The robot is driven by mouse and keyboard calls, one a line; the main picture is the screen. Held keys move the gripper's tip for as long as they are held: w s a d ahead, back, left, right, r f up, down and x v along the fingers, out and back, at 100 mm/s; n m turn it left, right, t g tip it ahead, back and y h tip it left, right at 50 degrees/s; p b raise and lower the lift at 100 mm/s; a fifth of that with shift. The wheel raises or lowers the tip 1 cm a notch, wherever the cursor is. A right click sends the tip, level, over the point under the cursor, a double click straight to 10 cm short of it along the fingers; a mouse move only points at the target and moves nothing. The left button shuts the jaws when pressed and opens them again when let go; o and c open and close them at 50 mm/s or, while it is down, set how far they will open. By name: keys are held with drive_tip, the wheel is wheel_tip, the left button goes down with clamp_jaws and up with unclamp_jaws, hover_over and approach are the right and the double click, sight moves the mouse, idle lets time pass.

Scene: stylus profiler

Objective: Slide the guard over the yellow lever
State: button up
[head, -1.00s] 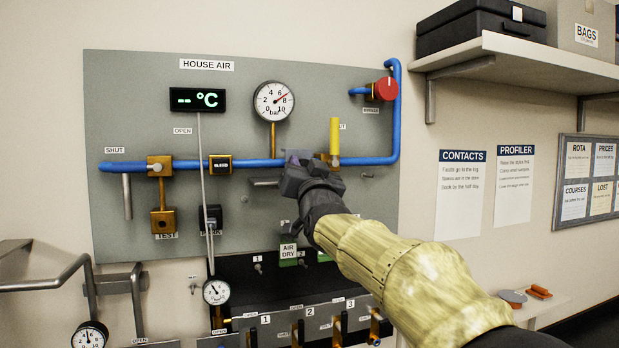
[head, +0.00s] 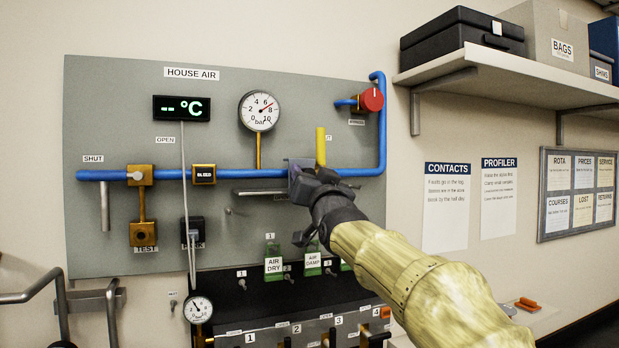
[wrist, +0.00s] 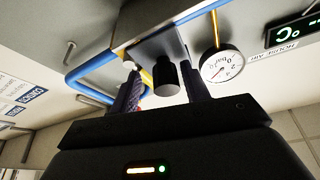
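The yellow lever (head: 320,147) stands upright on the blue pipe at the right of the board. The guard is a grey plate (head: 298,163), mostly hidden behind my gripper (head: 300,182), just left of the lever. In the wrist view the guard (wrist: 158,47) carries a black knob (wrist: 166,79). The knob sits between my two fingers, close to the right one, with a gap to the left one. My gripper looks open around it. Whether the guard covers any of the lever's base is hidden.
A grey rail (head: 258,193) runs left of the guard. The pressure gauge (head: 259,111) is above left, and the red knob (head: 371,99) is above right. Green tags (head: 274,265) hang below. A shelf (head: 500,75) juts out at upper right.

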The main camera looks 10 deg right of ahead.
drive_tip(key=shift+a, duration=0.15)
drive_tip(key=shift+s, duration=0.1)
drive_tip(key=shift+s+f+b, duration=0.1)
drive_tip(key=shift+s+b, duration=0.1)
drive_tip(key=shift+b, duration=0.15)
drive_tip(key=b+v, duration=0.6)
drive_tip(key=v, duration=1)
drive_tip(key=shift+s+d+f, duration=0.2)
drive_tip(key=shift+s+f, duration=0.05)
drive_tip(key=shift+s, duration=0.05)
